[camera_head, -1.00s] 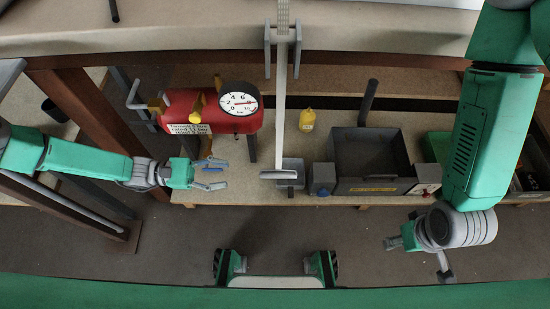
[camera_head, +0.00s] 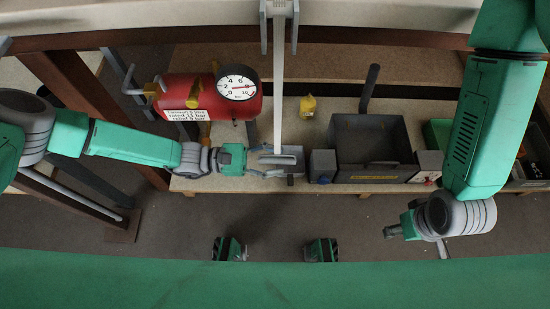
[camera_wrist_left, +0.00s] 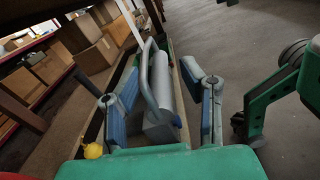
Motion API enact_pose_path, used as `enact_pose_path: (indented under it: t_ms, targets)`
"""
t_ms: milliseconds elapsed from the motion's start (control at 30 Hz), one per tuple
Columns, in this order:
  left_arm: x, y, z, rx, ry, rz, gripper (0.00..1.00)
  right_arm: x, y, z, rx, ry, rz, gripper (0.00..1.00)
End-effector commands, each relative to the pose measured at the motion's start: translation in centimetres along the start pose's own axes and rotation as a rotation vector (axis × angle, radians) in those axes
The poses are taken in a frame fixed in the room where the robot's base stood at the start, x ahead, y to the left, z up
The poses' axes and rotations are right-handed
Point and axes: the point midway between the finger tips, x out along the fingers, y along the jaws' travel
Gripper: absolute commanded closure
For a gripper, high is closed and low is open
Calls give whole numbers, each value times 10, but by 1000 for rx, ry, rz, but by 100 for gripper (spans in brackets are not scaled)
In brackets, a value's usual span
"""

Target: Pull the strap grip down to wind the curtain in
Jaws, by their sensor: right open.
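The strap grip (camera_head: 278,160) is a short grey bar at the lower end of a long pale strap (camera_head: 279,100) in the head view. My left gripper (camera_head: 272,161) is at the grip, with a finger on either side of it in the picture. In the left wrist view, a grey bar, which looks like the grip (camera_wrist_left: 149,78), stands between the two blue-padded fingers of my left gripper (camera_wrist_left: 162,75). The fingers are apart, with a gap to the bar. My right gripper (camera_head: 392,231) is open and empty at the lower right, away from the strap.
A red tank (camera_head: 185,98) with a round gauge (camera_head: 237,84) stands behind my left forearm. A yellow bottle (camera_head: 308,106) and a dark open bin (camera_head: 373,148) stand on the bench right of the strap. Clear floor (camera_head: 270,220) lies in front of the bench.

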Motion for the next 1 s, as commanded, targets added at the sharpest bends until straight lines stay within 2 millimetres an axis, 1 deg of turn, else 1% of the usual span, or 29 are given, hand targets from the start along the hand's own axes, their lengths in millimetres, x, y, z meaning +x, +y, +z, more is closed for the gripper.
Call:
enact_pose_path:
  t_ms: [200,233,267,300,333,467,633,833,867,900,1000]
  targets:
    - [0,0,0,0,0,0,64,0,0,0,0,0,0,58]
    - [0,0,0,0,0,0,71,0,0,0,0,0,0,58]
    - [0,0,0,0,0,0,82,0,0,0,0,0,0,58]
    - [0,0,0,0,-1,0,96,0,0,0,0,0,0,58]
    - [0,0,0,0,-1,0,100,0,0,0,0,0,0,58]
    - [0,0,0,0,0,0,100,0,0,0,0,0,0,58]
    - [0,3,13,-1,-2,0,100,-5,0,0,0,0,0,58]
    - [0,2,11,-2,-1,0,100,-4,0,0,0,0,0,58]
    - [0,2,11,-2,-1,0,77,-4,0,0,0,0,0,58]
    - [0,2,11,-2,-1,0,64,-4,0,0,0,0,0,58]
    - [0,2,11,-1,-1,0,64,-4,0,0,0,0,0,58]
